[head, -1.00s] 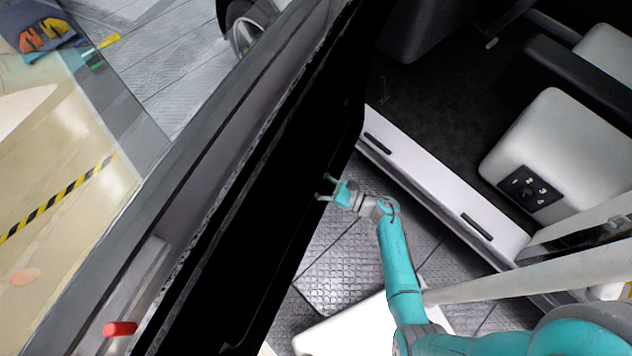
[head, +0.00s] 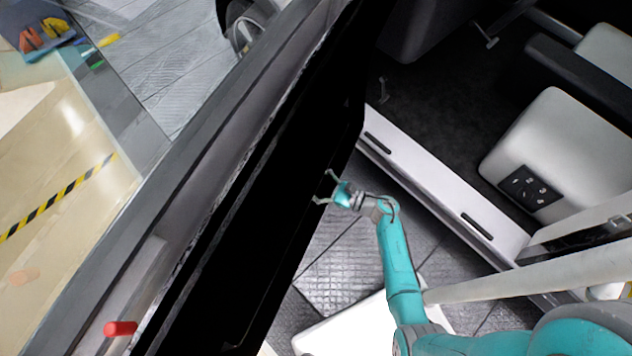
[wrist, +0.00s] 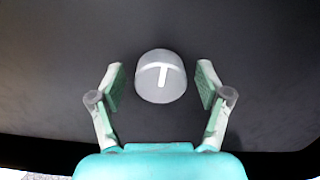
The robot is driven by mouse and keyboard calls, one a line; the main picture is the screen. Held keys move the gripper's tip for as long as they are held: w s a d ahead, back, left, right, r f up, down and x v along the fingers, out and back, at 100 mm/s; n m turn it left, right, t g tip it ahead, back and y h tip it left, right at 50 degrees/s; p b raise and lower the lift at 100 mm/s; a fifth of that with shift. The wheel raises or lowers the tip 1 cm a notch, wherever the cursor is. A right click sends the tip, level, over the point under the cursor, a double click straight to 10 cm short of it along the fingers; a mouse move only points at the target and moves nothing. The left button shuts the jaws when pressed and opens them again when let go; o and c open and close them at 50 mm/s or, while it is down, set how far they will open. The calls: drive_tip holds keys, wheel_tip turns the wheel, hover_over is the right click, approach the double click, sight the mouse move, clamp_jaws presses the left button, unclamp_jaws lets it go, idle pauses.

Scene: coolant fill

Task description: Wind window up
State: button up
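A round grey knob (wrist: 172,88) with a white T-shaped mark stands out from the dark inner door panel (wrist: 50,60) in the wrist view. My gripper (wrist: 160,86) is open, with one finger on each side of the knob and a visible gap on both sides. In the head view my gripper (head: 322,187) is at the black inner face of the open door (head: 270,200), with its fingers spread. The knob cannot be made out there against the black. I cannot tell where the window pane stands.
The door sill (head: 430,190) and a white seat (head: 560,140) with a dark switch plate (head: 530,187) lie right of my arm. A red cylinder (head: 120,328) is at the lower left. Yellow-black tape (head: 60,195) marks the floor beyond the door.

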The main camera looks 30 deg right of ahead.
drive_tip(key=v, duration=1.2)
idle(0.6)
